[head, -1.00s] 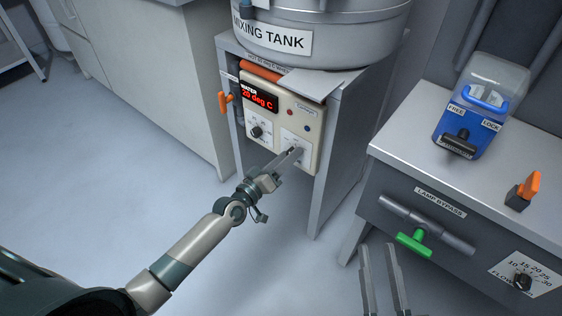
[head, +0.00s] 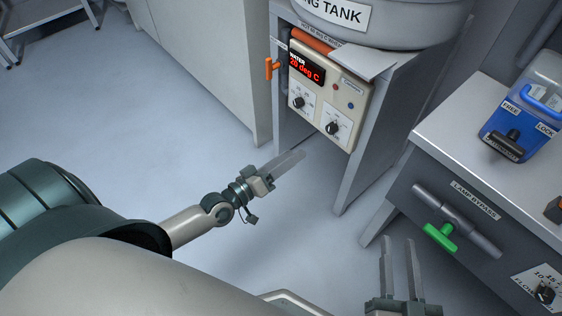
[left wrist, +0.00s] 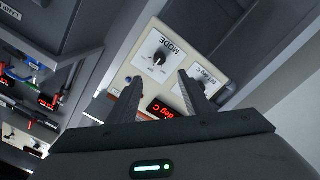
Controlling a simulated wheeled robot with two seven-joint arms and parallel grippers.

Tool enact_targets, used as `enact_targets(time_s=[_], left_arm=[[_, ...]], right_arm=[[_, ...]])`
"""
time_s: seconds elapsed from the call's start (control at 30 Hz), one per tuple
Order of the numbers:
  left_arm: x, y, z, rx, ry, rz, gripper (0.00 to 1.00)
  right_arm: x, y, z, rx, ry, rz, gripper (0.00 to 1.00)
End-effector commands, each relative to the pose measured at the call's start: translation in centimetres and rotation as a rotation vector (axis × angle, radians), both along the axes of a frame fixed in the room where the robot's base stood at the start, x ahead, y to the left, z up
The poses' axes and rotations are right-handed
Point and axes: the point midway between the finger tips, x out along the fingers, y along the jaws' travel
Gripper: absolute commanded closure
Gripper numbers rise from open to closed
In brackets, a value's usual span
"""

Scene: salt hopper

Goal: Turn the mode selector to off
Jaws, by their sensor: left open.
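The mode selector (head: 332,128) is a black knob on a white plate, low on the right of the cream control panel (head: 352,104). In the left wrist view the knob (left wrist: 159,59) sits beside the word MODE, upside down; its exact setting is too small to read. My left gripper (head: 300,155) is open and empty, pulled back in front of the panel, apart from the knob. Its two fingers (left wrist: 158,80) frame the panel in the left wrist view. My right gripper (head: 400,242) is open and empty at the bottom, before the grey cabinet.
A second black knob (head: 298,102) sits left of the selector, under the red display (head: 306,68). An orange handle (head: 270,68) sticks out left of the panel. The mixing tank (head: 400,20) stands above. The grey cabinet (head: 425,170) has a green handle (head: 440,237).

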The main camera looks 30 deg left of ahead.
Motion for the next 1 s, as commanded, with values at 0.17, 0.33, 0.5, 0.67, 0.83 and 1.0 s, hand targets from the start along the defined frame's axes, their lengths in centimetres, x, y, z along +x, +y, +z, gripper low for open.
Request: enact_targets(time_s=[0.17,0.33,0.5,0.67,0.83,1.0], left_arm=[[-2.0,0.7,0.0,-0.001,0.001,0.001,0.55],[-2.6,1.0,0.0,0.0,0.0,0.0,0.55],[-2.6,1.0,0.0,0.0,-0.001,0.001,0.55],[-2.6,1.0,0.0,0.0,-0.001,0.001,0.55],[-2.6,1.0,0.0,0.0,-0.001,0.001,0.55],[-3.0,0.3,0.0,0.008,-0.003,-0.007,0.55]], right_arm=[[0.0,-0.1,-0.3,-0.005,0.019,0.0,0.69],[0.0,-0.1,-0.4,-0.006,0.024,0.001,0.69],[0.0,-0.1,-0.4,-0.006,0.024,0.001,0.69],[0.0,-0.1,-0.4,-0.006,0.024,0.001,0.69],[0.0,-0.1,-0.4,-0.007,0.024,0.0,0.69],[0.0,-0.1,-0.6,-0.011,0.027,0.0,0.69]])
